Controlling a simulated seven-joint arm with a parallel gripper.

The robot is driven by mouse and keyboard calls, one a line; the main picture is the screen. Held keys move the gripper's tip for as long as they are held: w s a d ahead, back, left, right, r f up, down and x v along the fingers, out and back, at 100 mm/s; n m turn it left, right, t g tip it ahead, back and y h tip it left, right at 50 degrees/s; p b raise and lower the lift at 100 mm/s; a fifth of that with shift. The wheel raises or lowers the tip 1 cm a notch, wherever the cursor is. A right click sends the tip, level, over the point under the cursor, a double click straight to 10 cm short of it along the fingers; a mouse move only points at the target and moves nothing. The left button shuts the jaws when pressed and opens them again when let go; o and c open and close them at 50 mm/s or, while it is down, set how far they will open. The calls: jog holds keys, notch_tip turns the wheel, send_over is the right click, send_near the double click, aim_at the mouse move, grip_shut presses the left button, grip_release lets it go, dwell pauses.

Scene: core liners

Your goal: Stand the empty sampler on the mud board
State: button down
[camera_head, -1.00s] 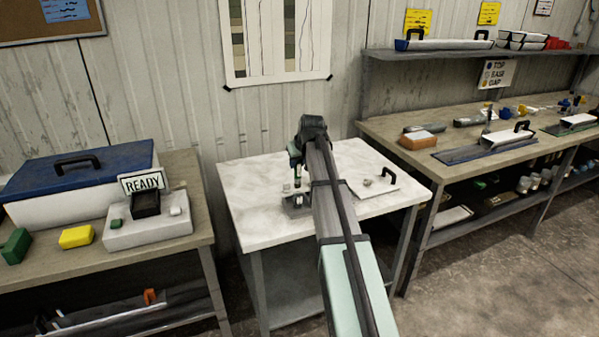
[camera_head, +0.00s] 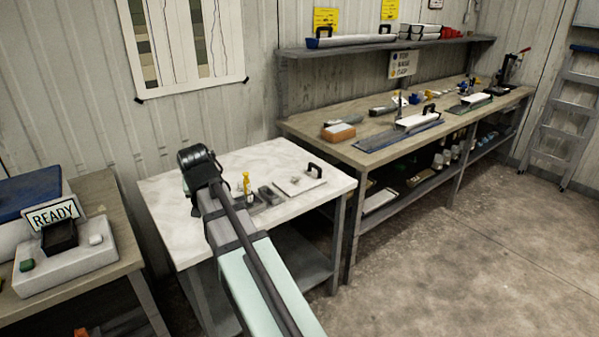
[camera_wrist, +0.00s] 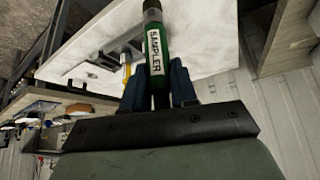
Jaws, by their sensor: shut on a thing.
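The sampler (camera_wrist: 154,50) is a green tube with a white label reading SAMPLER and a dark cap. My gripper (camera_wrist: 158,82) is shut on it, one dark finger on each side. In the head view my gripper hangs at the left part of the white table; the arm largely hides it, and I cannot make out the sampler there. A flat white board (camera_head: 299,184) with a black handle lies on the table's right side; it also shows in the wrist view (camera_wrist: 104,62). I cannot tell which thing is the mud board.
Grey blocks (camera_head: 269,195) and an upright yellow-topped thing (camera_head: 246,183) stand between my arm and the handled board. The white table (camera_head: 165,197) has bare room at its back and left. A READY sign (camera_head: 53,216) stands on the left bench. A long bench (camera_head: 310,127) runs right.

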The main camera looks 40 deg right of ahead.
jog(key=w+d, duration=0.7)
jog(key=d, duration=0.9)
jog(key=w+d+f, duration=0.1)
jog(key=w+d, duration=0.6)
jog(key=d, duration=1)
jog(key=w+d, duration=0.7)
jog(key=d, duration=0.9)
notch_tip(320, 180, down, 9)
jog(key=shift+f, duration=0.15)
jog(key=shift+w+f, duration=0.1)
jog(key=shift+f, duration=0.05)
jog(key=c, duration=0.9)
grip_release()
